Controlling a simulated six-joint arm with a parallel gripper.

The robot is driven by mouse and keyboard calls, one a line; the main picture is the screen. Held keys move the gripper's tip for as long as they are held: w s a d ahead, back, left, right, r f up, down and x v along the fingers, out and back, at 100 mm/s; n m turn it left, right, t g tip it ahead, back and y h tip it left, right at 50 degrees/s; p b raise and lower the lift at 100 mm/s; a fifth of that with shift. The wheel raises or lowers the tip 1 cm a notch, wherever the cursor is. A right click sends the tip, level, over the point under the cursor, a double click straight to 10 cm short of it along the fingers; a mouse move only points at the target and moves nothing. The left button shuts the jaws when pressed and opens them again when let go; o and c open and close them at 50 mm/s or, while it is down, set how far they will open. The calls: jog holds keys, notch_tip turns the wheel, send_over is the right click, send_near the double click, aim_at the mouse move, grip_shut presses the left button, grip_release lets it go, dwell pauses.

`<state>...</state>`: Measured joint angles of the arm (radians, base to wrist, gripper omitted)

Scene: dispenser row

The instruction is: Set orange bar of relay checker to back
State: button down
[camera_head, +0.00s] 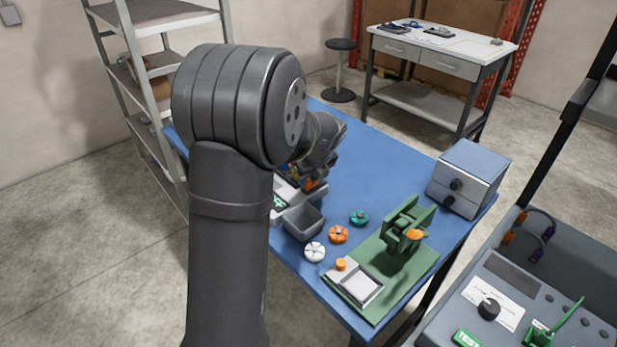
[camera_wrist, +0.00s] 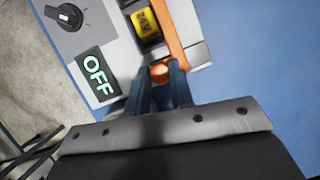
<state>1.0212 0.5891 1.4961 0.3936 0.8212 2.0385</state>
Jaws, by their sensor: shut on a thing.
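The relay checker shows in the wrist view as a pale box (camera_wrist: 118,45) with a black dial (camera_wrist: 70,17) and a display (camera_wrist: 97,74) reading OFF. Its orange bar (camera_wrist: 172,32) runs beside a yellow block (camera_wrist: 146,22) and ends in a round orange knob (camera_wrist: 160,71). My gripper (camera_wrist: 162,78) is shut on the bar's knob end, with one dark finger on each side. In the head view the checker (camera_head: 283,212) is partly hidden behind my arm. My gripper (camera_head: 312,183) is at its far side there.
A grey bin (camera_head: 304,223) stands beside the checker on the blue table (camera_head: 365,160). White (camera_head: 315,252), orange (camera_head: 338,235) and teal (camera_head: 359,218) round pieces lie nearby. A green press (camera_head: 408,228) and a blue-grey box (camera_head: 469,178) stand to the right.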

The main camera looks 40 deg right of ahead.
jog(key=shift+d, duration=0.9)
jog(key=c, duration=1.3)
grip_release()
jog(key=shift+d, duration=0.1)
jog(key=shift+o, duration=0.2)
jog(key=v, duration=1.7)
jog(key=shift+r, duration=0.25)
